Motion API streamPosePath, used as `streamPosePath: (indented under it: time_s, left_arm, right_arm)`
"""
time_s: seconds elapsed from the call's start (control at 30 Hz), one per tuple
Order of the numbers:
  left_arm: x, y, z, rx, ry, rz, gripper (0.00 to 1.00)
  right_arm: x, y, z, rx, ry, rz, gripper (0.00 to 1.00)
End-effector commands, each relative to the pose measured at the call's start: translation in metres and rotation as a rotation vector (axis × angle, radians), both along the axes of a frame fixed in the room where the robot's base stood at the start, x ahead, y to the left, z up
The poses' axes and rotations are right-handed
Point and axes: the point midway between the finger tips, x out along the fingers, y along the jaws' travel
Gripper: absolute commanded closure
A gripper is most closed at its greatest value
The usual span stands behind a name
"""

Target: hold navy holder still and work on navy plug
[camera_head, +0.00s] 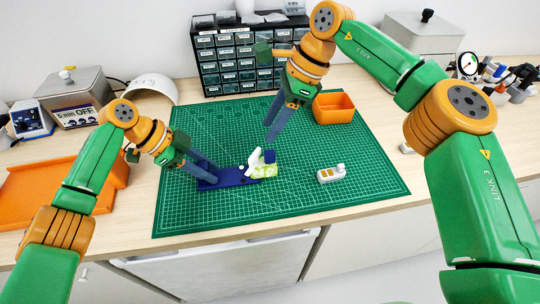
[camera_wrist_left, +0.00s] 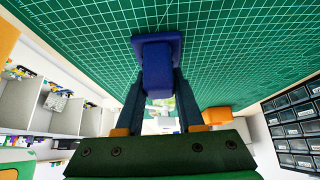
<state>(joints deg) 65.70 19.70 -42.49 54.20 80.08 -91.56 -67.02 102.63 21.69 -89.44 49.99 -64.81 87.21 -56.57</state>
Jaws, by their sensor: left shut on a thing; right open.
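The navy holder (camera_head: 236,179) lies on the green cutting mat, left of its middle. My left gripper (camera_head: 208,178) is shut on its left end. In the left wrist view the navy holder (camera_wrist_left: 157,62) shows between the two fingers. A small navy piece, which looks like the navy plug (camera_head: 270,156), sits at the holder's right end beside a white part (camera_head: 254,160) and a pale yellow-green part (camera_head: 265,171). Whether these touch or are joined is too small to tell. My right gripper (camera_head: 270,138) is open and empty, pointing down above the navy plug.
A grey-white device with tan marks (camera_head: 330,174) lies on the mat (camera_head: 370,190) to the right. An orange tray (camera_head: 30,190) is at the left.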

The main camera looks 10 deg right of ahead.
Motion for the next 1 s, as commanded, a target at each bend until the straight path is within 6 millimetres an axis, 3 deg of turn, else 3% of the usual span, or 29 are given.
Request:
streamPosePath:
  time_s: [0.17,0.7,1.0]
  left_arm:
    - [0.0,0.0,-0.001,0.001,0.003,0.001,1.0]
    - [-0.001,0.0,-0.001,0.0,0.003,-0.001,1.0]
    - [-0.001,0.0,-0.001,0.0,0.003,-0.001,1.0]
  right_arm:
    - [-0.011,-0.015,-0.005,-0.125,0.027,0.046,0.55]
    - [-0.011,0.004,-0.068,-0.121,0.028,0.042,0.55]
    - [-0.01,0.008,-0.079,-0.119,0.027,0.041,0.55]
